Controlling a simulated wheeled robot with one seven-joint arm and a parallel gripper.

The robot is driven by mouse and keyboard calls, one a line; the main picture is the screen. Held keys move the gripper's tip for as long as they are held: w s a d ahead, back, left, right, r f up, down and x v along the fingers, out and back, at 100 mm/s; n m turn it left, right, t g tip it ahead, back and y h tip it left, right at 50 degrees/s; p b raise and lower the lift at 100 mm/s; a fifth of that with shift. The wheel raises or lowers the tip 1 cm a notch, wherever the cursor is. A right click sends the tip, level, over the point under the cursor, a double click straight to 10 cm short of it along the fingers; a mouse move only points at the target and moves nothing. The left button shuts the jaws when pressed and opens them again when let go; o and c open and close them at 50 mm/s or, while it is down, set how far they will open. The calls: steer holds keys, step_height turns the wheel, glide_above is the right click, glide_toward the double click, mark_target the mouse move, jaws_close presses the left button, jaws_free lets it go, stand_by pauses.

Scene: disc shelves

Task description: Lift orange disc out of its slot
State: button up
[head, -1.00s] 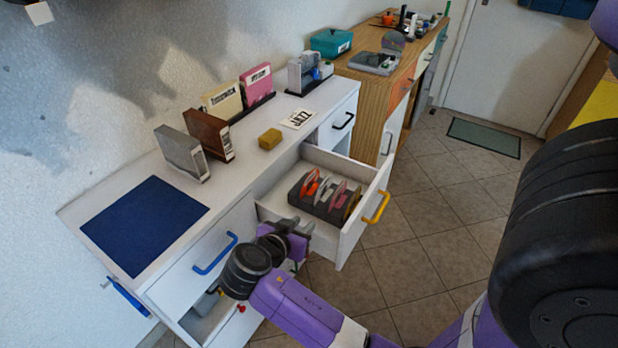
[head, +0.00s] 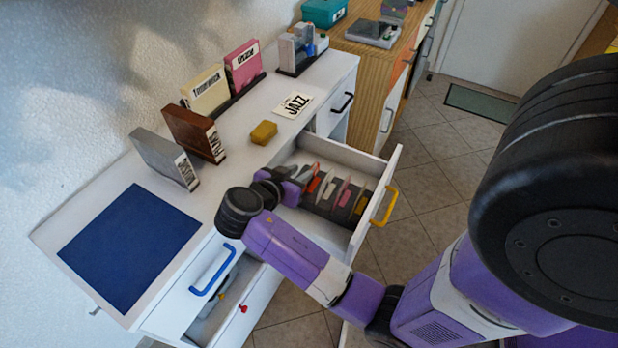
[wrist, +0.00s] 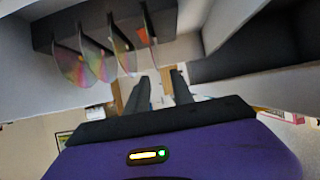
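The orange disc (head: 314,180) stands on edge at the left end of the dark slotted rack (head: 338,215) in the open drawer. In the wrist view the orange disc (wrist: 148,24) shows as a thin, nearly edge-on sliver. My gripper (wrist: 160,78) is open, its two dark fingers apart with a gap between them. The disc's edge lies just ahead of that gap, and I see no clear contact. In the head view my gripper (head: 302,173) is beside the rack's left end and partly hides it.
Several other discs (wrist: 95,58) stand in the rack next to the orange one. The drawer walls (head: 385,190) enclose the rack closely. The cabinet top holds cases, a yellow block (head: 264,132), a JAZZ card (head: 294,104) and a blue mat (head: 130,245).

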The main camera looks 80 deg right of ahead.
mark_target(310, 181)
steer(key=x, duration=0.5)
steer(key=shift+s+a+f+p, duration=0.1)
steer(key=shift+s+p, duration=0.05)
steer(key=shift+p, duration=0.15)
steer(key=shift+c, duration=0.4)
jaws_close()
stand_by(0.6)
